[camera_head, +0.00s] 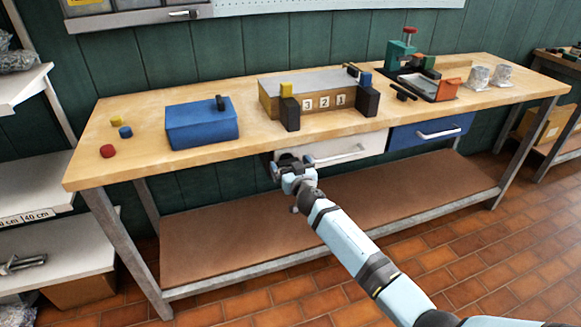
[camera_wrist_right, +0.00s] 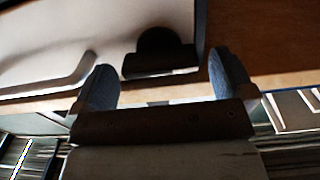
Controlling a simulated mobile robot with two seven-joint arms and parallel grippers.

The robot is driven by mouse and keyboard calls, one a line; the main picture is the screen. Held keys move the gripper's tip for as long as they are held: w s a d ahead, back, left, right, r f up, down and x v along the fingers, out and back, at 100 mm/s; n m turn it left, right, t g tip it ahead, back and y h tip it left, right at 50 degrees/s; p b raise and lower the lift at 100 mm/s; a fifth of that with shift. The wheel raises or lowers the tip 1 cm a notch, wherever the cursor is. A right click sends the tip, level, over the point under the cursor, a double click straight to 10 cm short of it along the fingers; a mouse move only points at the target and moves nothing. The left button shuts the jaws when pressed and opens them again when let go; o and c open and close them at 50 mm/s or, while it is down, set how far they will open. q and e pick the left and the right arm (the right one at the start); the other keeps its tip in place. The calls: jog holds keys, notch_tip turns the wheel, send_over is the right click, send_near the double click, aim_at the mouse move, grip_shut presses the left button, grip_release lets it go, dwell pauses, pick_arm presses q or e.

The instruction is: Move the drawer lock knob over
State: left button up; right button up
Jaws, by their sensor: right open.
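The white drawer (camera_head: 350,149) is shut under the tabletop, with a pale bar handle. In the wrist view its white front (camera_wrist_right: 40,48) fills the upper left, with the handle (camera_wrist_right: 75,75) at the left. A dark lock knob (camera_wrist_right: 160,42), with a rounded part and a straight bar, sits on this front. My right gripper (camera_head: 293,168) is at the drawer's left end. In the wrist view my right gripper (camera_wrist_right: 163,82) is open, its two fingers on either side of the knob; contact cannot be told. In the head view my gripper covers the knob's area. My left gripper is out of view.
A blue drawer (camera_head: 432,131) is to the right. On the wooden workbench (camera_head: 240,95) stand a blue box (camera_head: 203,125), a wooden box (camera_head: 318,87) marked 3 2 1, and a green press (camera_head: 398,55). A lower shelf (camera_head: 230,240) lies below my right arm.

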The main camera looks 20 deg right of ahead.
jog(key=c, duration=0.9)
jog(key=shift+n, duration=0.3)
jog(key=n, duration=0.3)
jog(key=shift+a+n+b, duration=0.1)
jog(key=shift+n+b, duration=0.2)
jog(key=n, duration=0.4)
jog(key=shift+a+f+n, duration=0.1)
jog(key=shift+n, duration=0.2)
jog(key=n, duration=0.4)
jog(key=shift+f+n, duration=0.1)
jog(key=shift+n, duration=2.4)
